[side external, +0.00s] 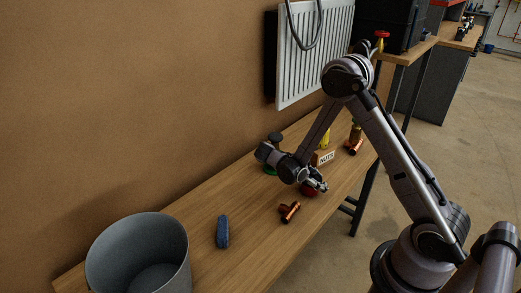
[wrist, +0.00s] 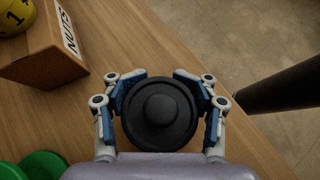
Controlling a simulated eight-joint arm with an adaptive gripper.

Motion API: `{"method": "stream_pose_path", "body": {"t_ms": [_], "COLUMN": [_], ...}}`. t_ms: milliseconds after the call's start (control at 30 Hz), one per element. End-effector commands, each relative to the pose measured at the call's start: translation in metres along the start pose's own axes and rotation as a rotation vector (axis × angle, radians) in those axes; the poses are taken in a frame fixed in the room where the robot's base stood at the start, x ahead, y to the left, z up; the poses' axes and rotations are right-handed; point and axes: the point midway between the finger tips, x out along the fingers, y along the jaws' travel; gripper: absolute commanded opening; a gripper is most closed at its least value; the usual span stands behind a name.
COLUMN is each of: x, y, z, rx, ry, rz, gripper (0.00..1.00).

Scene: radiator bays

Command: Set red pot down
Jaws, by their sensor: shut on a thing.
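My gripper (side external: 316,185) is low over the wooden bench in the side external view. Its fingers (wrist: 160,108) are shut on the sides of a round black-topped thing with a central knob (wrist: 160,112) in the wrist view. In the side external view the red pot (side external: 309,191) shows as a small red patch under the fingers, so the black top appears to belong to it. Most of its red side is hidden by the gripper and by its own top. I cannot tell whether its base touches the bench.
A NUTS box (wrist: 45,48) stands close by, with a yellow thing (wrist: 16,16) behind it and green round things (wrist: 42,165) nearby. Copper fittings (side external: 290,212), a blue item (side external: 222,232) and a grey bucket (side external: 140,255) are on the bench (side external: 195,205). The bench edge is close on the right.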

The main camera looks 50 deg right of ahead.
Motion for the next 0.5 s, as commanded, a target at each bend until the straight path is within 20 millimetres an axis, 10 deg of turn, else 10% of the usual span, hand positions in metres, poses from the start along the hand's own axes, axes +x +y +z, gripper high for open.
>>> {"method": "stream_pose_path", "body": {"t_ms": [267, 300, 400, 500], "x": [0.0029, 0.0027, 0.0026, 0.0026], "y": [-0.0002, -0.0002, -0.0002, -0.0002], "z": [-0.0033, -0.0030, -0.0031, -0.0031], "rx": [0.001, 0.001, 0.000, 0.000], "ry": [-0.001, -0.001, -0.001, -0.001], "rz": [0.000, 0.000, 0.000, 0.000], "gripper": [0.00, 0.61, 0.86, 0.86]}}
